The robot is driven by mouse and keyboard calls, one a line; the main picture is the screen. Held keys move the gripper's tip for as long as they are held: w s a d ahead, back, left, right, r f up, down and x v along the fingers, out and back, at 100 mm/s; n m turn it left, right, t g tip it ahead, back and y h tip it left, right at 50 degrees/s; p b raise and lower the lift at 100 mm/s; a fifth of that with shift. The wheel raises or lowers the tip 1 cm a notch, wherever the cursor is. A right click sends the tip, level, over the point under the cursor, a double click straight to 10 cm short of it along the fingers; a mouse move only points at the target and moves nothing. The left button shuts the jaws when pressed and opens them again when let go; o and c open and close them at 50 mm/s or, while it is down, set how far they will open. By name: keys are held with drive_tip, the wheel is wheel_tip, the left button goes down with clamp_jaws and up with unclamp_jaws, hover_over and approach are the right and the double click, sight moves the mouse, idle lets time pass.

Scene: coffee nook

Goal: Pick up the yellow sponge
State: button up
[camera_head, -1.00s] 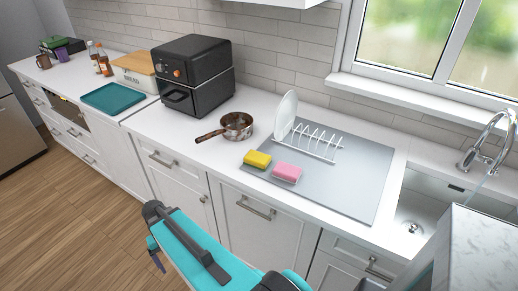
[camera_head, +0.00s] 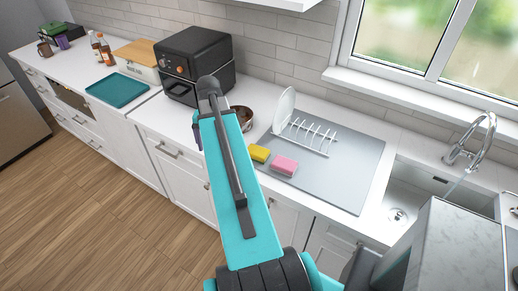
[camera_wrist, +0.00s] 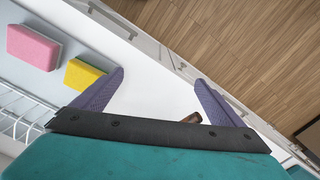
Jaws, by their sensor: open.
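The yellow sponge (camera_head: 259,153) lies on the left front part of the grey drying mat (camera_head: 345,182), just left of the pink sponge (camera_head: 285,165). In the head view my teal arm covers the area to its left. In the wrist view the yellow sponge (camera_wrist: 85,74) shows a yellow face and a green edge, close to the left finger and outside the jaws. My gripper (camera_wrist: 158,88) is open, with two purple fingers spread above the white counter and nothing between them. In the head view the fingertips are mostly hidden behind the arm.
A white dish rack (camera_head: 305,135) with a plate (camera_head: 284,110) stands behind the sponges. A pan (camera_head: 243,115) is partly hidden behind my arm; its handle (camera_wrist: 191,118) shows in the wrist view. A black air fryer (camera_head: 195,68) stands at the back, and the sink (camera_head: 430,190) is at right.

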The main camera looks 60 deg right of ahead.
drive_tip(key=s+d+r+m, duration=0.4)
drive_tip(key=s+d+r, duration=0.4)
drive_tip(key=s+d, duration=0.2)
drive_tip(key=shift+s+r+m, duration=0.2)
drive_tip(key=shift+s+m, duration=0.1)
drive_tip(key=shift+s, duration=0.35)
drive_tip(key=b, duration=0.1)
approach(257, 151)
drive_tip(key=shift+s, duration=0.1)
drive_tip(key=shift+d+f+b, duration=0.1)
drive_tip(key=shift+f+b, duration=1.45)
drive_tip(key=shift+f, duration=0.5)
drive_tip(key=shift+f, duration=0.1)
drive_tip(key=shift+f+b, duration=2.15)
drive_tip(key=shift+f, duration=0.4)
drive_tip(key=shift+c, duration=0.4)
